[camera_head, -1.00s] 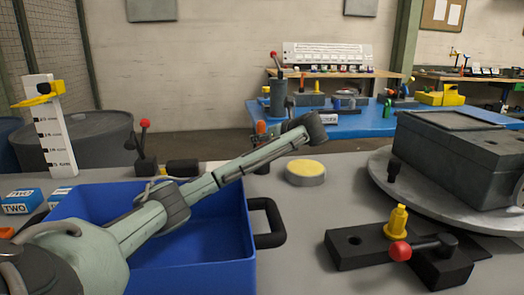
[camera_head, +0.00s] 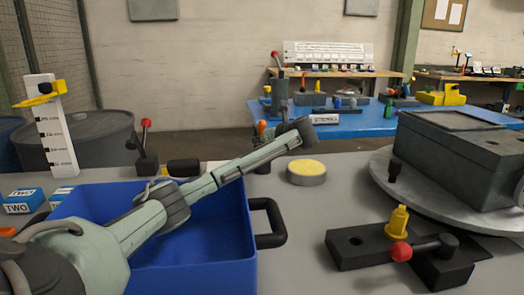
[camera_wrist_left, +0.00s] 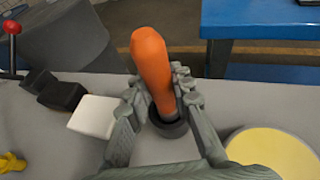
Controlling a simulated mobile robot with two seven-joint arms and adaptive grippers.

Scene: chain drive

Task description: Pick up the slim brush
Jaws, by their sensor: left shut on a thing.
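The slim brush shows as an upright orange handle (camera_wrist_left: 152,65) in the left wrist view; its bristles are hidden. Its lower end stands at a dark round holder (camera_wrist_left: 168,125), and I cannot tell whether it is still seated there. My left gripper (camera_wrist_left: 160,95) has its fingers on both sides of the handle and is shut on it. In the head view the orange handle (camera_head: 261,128) shows just behind my left gripper (camera_head: 272,134), largely covered by the arm. My right gripper is not in view.
A blue bin (camera_head: 222,230) with a black handle lies under my left arm. A yellow-topped round tin (camera_head: 306,171) stands just right of the holder. A black fixture (camera_head: 360,245) with a yellow peg and red-knobbed lever is at front right, before a grey box (camera_head: 455,155) on a turntable.

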